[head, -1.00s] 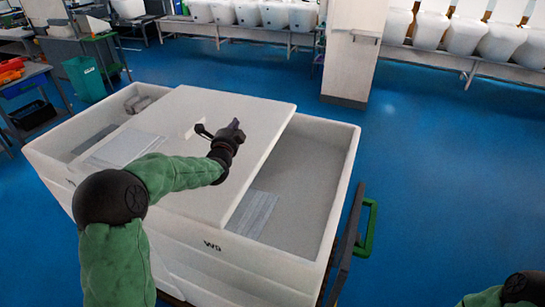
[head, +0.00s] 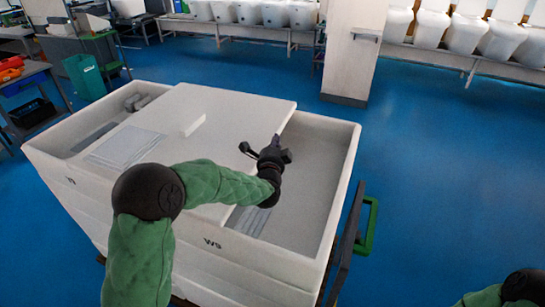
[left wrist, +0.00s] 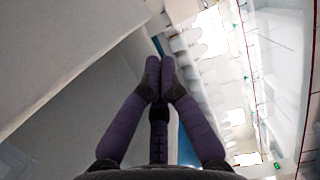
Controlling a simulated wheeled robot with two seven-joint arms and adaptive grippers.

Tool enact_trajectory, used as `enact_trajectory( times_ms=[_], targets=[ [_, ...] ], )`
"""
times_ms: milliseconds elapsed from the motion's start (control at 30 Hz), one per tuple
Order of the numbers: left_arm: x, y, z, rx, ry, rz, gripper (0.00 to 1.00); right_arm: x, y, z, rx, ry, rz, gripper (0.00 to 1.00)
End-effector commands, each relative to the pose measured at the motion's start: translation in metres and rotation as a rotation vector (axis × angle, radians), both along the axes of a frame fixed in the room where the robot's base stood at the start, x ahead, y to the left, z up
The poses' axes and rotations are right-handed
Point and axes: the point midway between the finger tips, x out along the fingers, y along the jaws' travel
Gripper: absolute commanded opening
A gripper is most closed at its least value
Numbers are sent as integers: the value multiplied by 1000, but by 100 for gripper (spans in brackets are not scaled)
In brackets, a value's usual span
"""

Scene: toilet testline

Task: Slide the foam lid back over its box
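The white foam lid (head: 235,115) lies slightly askew across the top of the large white foam box (head: 265,258) marked W9. A wide strip of the box is open on the right, and a narrower one on the far left. My left gripper (head: 277,144) is at the lid's right edge, over the right opening. In the left wrist view its purple fingers (left wrist: 160,70) come together at the tips with nothing between them. A pale surface fills the left of that view; I cannot tell whether the fingers touch the lid.
A grey sheet (head: 125,147) and a small white block (head: 193,125) lie on the lid. A dark cart rail with a green handle (head: 367,225) stands right of the box. Blue floor (head: 430,180) is clear on the right. A white pillar (head: 352,50) stands behind.

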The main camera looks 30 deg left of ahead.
Motion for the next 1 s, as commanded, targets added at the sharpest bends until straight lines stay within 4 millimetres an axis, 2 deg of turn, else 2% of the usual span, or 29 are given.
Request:
enact_trajectory(
  times_ms=[33,200,400,533,900,1000],
  targets=[
    [0,1,-13,-1,2,2,0,0,0,-4,0,0,0,55],
    [0,0,-42,-2,2,0,0,0,0,-10,0,0,0,55],
    [0,1,-64,0,-1,0,0,0,0,-14,0,0,0,55],
    [-1,9,-61,0,-3,1,0,0,0,-15,0,0,0,55],
    [-1,11,-60,0,-3,0,0,0,0,-15,0,0,0,55],
    [-1,20,-60,0,-5,4,0,0,0,-18,0,0,0,55]
  ],
)
